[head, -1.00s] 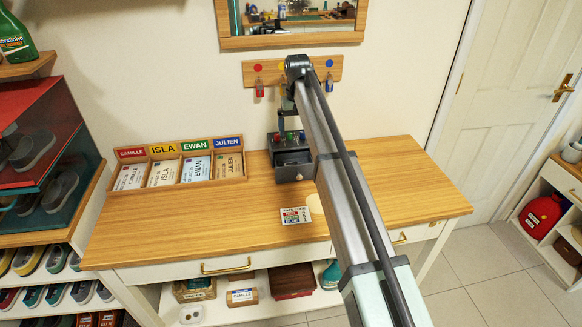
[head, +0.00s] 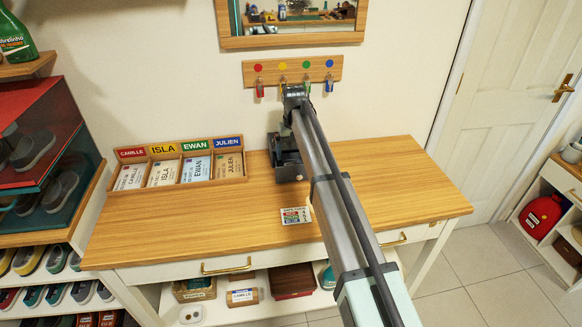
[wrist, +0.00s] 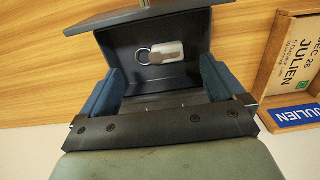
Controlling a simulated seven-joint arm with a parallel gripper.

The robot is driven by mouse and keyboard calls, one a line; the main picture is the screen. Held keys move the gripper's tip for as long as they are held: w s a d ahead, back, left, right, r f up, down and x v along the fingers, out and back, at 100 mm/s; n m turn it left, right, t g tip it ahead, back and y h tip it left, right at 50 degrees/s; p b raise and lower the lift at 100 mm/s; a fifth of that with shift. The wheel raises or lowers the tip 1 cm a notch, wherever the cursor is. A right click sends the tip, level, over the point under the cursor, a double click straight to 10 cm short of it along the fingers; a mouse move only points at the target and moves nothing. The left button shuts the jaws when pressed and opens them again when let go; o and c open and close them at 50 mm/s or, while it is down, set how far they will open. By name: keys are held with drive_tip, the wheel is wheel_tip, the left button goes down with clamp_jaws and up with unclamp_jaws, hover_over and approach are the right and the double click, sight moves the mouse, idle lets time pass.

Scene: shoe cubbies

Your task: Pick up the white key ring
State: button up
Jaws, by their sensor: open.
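The white key ring (wrist: 165,52) has a metal ring and a pale tag with a brownish key shape. In the wrist view it lies inside a small dark grey box (wrist: 112,42). The box also shows on the table in the head view (head: 290,174), partly behind my arm. My gripper (wrist: 160,68) is open and empty, its two blue fingers to either side of the box's opening in the wrist view. The key ring lies between and slightly beyond the fingertips. Whether the fingers touch the box walls cannot be told. In the head view my arm hides the fingertips.
A wooden card tray (head: 181,186) with name labels stands left of the box. A printed card (head: 294,216) lies in front. A hook board (head: 292,71) with hanging keys is on the wall above. The table's left front and right side are clear.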

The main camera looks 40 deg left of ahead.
wheel_tip(320, 180, down, 4)
drive_tip(key=shift+f, duration=0.2)
drive_tip(key=c, duration=1)
